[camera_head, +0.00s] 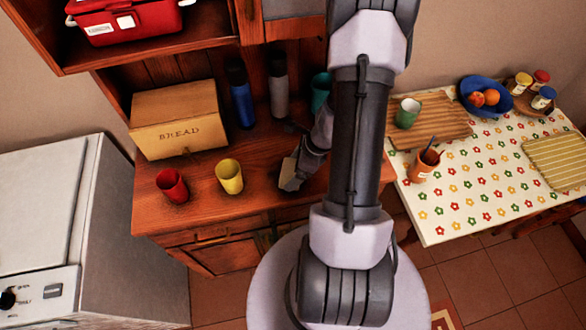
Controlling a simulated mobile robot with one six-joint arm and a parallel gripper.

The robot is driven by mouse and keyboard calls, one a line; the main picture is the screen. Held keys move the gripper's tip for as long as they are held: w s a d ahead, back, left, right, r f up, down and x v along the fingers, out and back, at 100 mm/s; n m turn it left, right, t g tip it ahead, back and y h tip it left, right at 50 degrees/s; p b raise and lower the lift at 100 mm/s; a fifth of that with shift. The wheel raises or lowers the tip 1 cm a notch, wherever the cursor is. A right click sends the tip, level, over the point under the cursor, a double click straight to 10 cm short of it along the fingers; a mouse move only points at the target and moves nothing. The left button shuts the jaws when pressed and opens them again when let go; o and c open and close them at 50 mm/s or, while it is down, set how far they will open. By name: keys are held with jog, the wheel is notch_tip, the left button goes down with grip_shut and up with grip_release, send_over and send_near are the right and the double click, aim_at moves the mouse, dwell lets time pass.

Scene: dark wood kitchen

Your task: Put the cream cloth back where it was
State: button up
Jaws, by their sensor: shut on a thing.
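My gripper (293,181) is low over the wooden cupboard's counter, right of the yellow cup, and partly hidden behind my own arm. It is shut on a small pale piece that looks like the cream cloth (287,172). The cloth shows only in part, at the left side of the jaws. I cannot tell whether it touches the counter.
A yellow cup (229,176) and a red cup (172,185) stand left of my gripper. A bread box (178,118), a blue bottle (241,104) and a grey bottle (278,90) stand behind. On the right, a table (463,208) bears a striped yellow cloth (558,160).

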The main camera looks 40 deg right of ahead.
jog(key=shift+f, duration=0.15)
jog(key=o, duration=1.2)
jog(key=shift+c, duration=0.2)
